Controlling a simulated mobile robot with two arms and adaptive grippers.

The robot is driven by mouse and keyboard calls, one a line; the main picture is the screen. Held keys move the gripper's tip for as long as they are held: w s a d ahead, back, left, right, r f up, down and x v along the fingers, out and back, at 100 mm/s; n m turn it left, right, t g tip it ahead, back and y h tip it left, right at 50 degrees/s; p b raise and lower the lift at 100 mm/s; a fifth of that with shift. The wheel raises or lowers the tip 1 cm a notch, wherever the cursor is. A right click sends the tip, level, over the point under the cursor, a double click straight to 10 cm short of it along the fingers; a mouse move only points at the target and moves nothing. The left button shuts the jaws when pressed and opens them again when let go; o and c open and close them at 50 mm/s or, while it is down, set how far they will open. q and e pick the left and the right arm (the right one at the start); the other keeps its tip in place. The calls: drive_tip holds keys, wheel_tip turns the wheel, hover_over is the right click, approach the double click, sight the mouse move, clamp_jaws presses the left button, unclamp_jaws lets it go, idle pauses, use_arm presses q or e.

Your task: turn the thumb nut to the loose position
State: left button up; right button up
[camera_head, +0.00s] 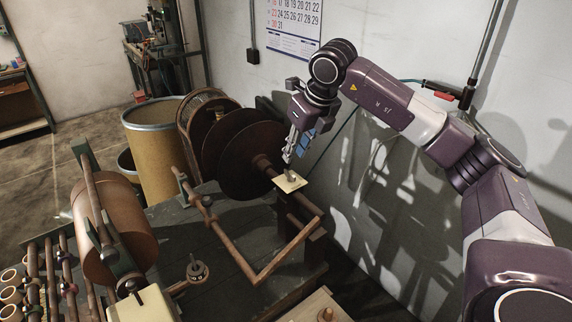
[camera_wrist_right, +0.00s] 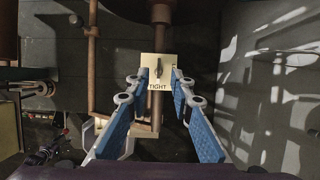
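The thumb nut (camera_head: 291,176) stands on a small cream plate (camera_head: 287,187) at the end of the spindle with the dark discs. In the right wrist view the nut (camera_wrist_right: 161,68) is a dark upright piece on the plate (camera_wrist_right: 147,63), with the word TIGHT printed along the near edge. A label at the plate's right edge is mostly hidden. My right gripper (camera_head: 290,153) hangs just above the plate. My left gripper does not show.
Large dark discs (camera_head: 250,155) stand just left of the plate. A bent brown rod (camera_head: 287,252) runs in front of it above the dark bench. A roll (camera_head: 115,230) and a tan drum (camera_head: 160,150) are at the left. The wall is close on the right.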

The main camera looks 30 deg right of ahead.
sight(288, 171)
drive_tip(key=p+x, duration=0.2)
drive_tip(key=x, duration=0.5)
drive_tip(key=shift+a+f, duration=0.1)
drive_tip(key=shift+f, duration=0.1)
clamp_jaws()
